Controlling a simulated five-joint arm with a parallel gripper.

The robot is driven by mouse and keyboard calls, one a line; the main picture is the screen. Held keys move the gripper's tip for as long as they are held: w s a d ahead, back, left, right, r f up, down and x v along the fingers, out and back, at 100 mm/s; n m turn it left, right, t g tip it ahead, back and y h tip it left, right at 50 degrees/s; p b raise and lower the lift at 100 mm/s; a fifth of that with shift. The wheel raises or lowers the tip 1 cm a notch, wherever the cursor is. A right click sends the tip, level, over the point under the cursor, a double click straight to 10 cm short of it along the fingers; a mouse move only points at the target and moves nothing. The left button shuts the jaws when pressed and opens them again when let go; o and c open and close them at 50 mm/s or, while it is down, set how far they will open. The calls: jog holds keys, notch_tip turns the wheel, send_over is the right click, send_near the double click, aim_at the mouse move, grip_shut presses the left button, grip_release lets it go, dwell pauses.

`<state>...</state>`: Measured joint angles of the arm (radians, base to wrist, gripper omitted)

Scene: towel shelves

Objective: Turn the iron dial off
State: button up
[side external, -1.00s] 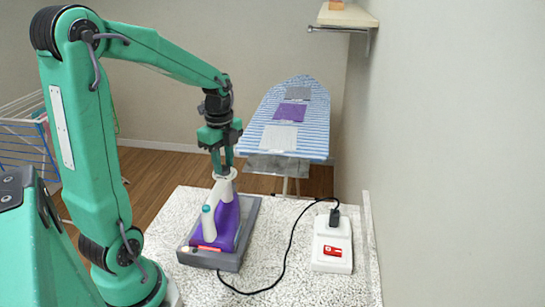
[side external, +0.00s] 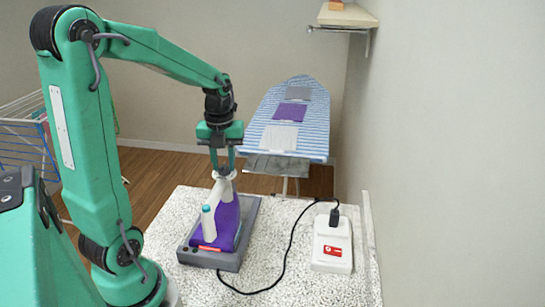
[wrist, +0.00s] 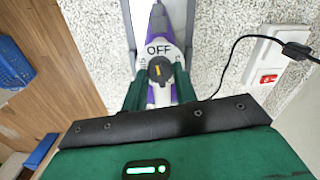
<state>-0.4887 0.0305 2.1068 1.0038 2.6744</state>
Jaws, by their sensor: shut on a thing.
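The iron (side external: 227,222) is purple and white and lies on a grey rest (side external: 215,260) on the speckled table. Its dial (wrist: 160,70) is a dark round knob with an orange pointer mark, on a white collar in the wrist view. The word OFF is printed above the knob, and the pointer is roughly toward it, tilted slightly left. My gripper (side external: 223,172) points down at the iron's far end. In the wrist view my gripper (wrist: 160,76) has its two green fingers on either side of the dial, shut on it.
The ironing board (side external: 291,130) with folded cloths is behind the table. A wall borders the right side.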

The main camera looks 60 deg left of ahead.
aim_at(224, 164)
jog(key=shift+m, duration=0.9)
jog(key=o, duration=1)
jog(key=shift+r, duration=0.15)
jog(key=shift+r, duration=3.8)
jog(key=shift+d, duration=0.1)
